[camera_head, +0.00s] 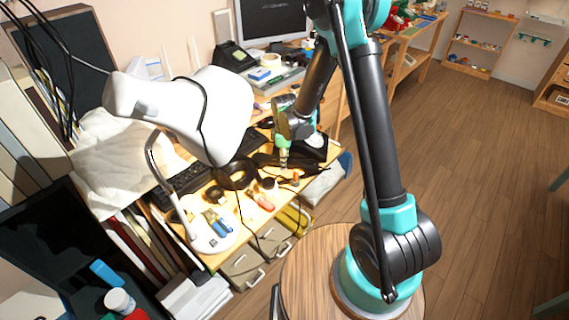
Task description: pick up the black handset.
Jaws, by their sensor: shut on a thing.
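My gripper (283,163) points down over the cluttered wooden desk, at the end of my dark and teal arm. It is shut on a dark, elongated thing that appears to be the black handset (267,160). The handset lies across the fingertips, low over the desk, and is small in this view. I cannot tell whether it still touches the surface. A dark phone-like body (313,148) sits just right of my gripper, partly behind it. Another black phone (233,56) stands further back, left of the monitor.
A large white lamp (190,105) hangs over the desk's left side, close to my gripper. The wooden floor (470,190) at right is clear.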

